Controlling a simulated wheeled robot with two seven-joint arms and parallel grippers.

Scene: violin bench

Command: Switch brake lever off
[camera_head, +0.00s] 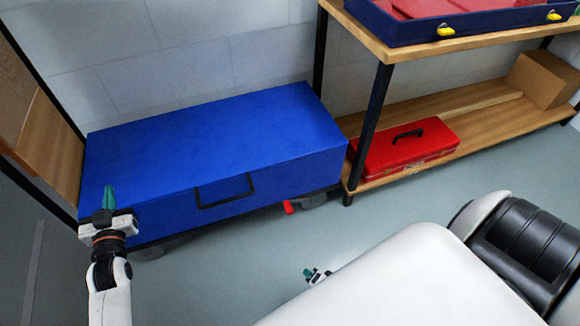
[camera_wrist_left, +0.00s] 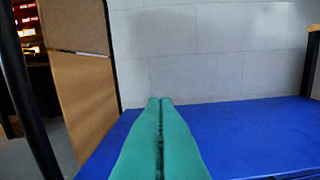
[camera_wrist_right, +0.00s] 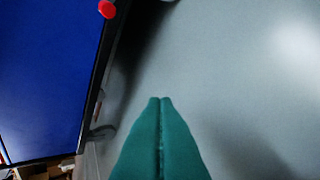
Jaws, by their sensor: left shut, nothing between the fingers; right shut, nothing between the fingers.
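A red brake lever (camera_head: 289,207) sits beside a grey caster wheel (camera_head: 313,201) under the right front corner of the blue box (camera_head: 215,140). A red piece (camera_wrist_right: 107,9), apparently this lever, shows at the top of the right wrist view. My right gripper (camera_head: 316,275) is shut and empty, low in front of the lever and apart from it; my white arm hides part of it. My left gripper (camera_head: 109,198) is shut and empty at the left front of the box, with its green fingers pointing up in the head view. Whether it touches the box I cannot tell.
The box has a black front handle (camera_head: 224,190). A wooden shelf unit with a black post (camera_head: 369,125) stands to the right, bearing a red toolbox (camera_head: 405,148) and a cardboard box (camera_head: 543,80). The grey floor (camera_head: 225,265) in front is clear.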

